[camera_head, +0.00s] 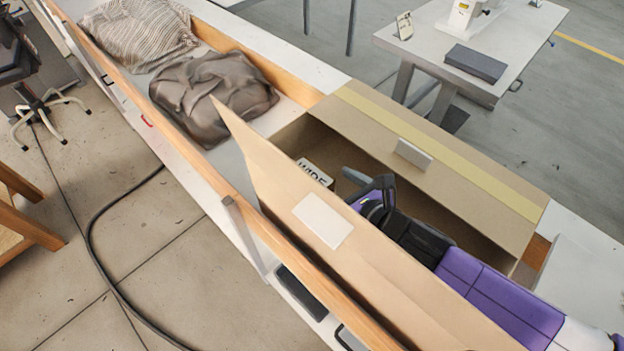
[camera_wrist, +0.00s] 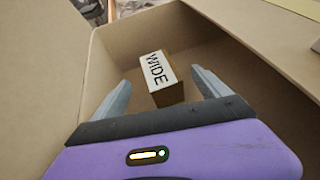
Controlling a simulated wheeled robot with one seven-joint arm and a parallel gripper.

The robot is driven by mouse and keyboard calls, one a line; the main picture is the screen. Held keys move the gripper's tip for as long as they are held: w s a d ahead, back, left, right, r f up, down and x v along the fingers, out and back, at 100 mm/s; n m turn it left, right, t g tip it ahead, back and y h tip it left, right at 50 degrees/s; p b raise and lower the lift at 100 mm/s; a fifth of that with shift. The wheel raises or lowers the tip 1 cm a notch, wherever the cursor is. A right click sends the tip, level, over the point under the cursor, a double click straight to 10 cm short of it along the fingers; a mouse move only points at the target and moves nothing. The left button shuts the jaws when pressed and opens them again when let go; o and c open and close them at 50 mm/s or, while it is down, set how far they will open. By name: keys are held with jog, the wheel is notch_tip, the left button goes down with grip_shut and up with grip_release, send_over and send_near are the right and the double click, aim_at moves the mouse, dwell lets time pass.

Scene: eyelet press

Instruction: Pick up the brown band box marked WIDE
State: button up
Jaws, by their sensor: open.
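The brown band box marked WIDE (camera_wrist: 168,95) lies inside a large open cardboard carton, its white label facing up toward the camera in the wrist view. In the head view only part of the WIDE label (camera_head: 315,172) shows above the carton's near flap. My gripper (camera_wrist: 163,97) is open, with one finger on each side of the box in the wrist picture. The box looks a little beyond the fingertips, and I see no contact. In the head view my gripper (camera_head: 358,181) reaches down into the carton, to the right of the label.
The open carton (camera_head: 475,185) stands on a long wood-edged bench, its walls and raised near flap (camera_head: 375,275) close around my arm. A grey cloth bundle (camera_head: 210,95) and a striped one (camera_head: 140,35) lie farther along. A white table (camera_head: 520,50) stands behind.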

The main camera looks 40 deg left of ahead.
aim_at(314, 175)
jog(key=x, duration=0.5)
jog(key=shift+a+f+p, duration=0.15)
jog(key=shift+a+p, duration=0.1)
jog(key=shift+p, duration=0.05)
jog(key=c, duration=1.7)
